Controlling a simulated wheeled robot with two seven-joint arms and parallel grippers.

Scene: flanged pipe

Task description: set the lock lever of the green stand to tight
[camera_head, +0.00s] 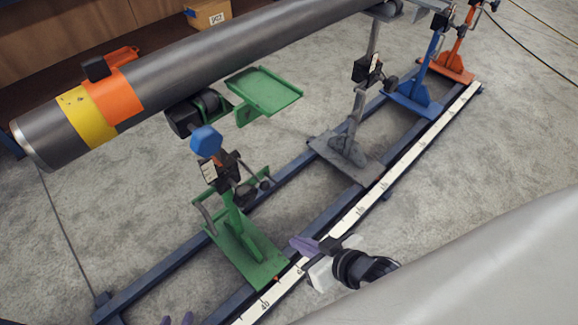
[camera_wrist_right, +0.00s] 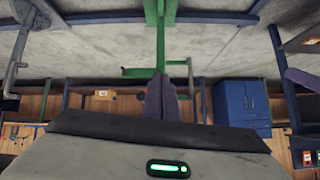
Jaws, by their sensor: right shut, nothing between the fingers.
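The green stand (camera_head: 243,245) stands on the rail frame at the near end, with a black box (camera_head: 218,172) bearing a pale label on its post. A blue faceted knob (camera_head: 206,141) sits above the box; a dark-ended handle (camera_head: 263,182) is to its right. I cannot tell which is the lock lever or its setting. My right gripper (camera_head: 298,244) is shut and empty, right of the stand's base and apart from it. In the wrist view its fingers (camera_wrist_right: 161,98) overlap a green post (camera_wrist_right: 160,40). My left gripper (camera_head: 177,320) shows only two separated purple tips at the bottom edge.
A dark pipe (camera_head: 240,50) with yellow and orange bands passes above. Grey (camera_head: 345,148), blue (camera_head: 413,95) and orange (camera_head: 452,62) stands follow along the rail. A white scale strip (camera_head: 345,222) runs along it. Bare floor (camera_head: 480,140) lies right of the rail.

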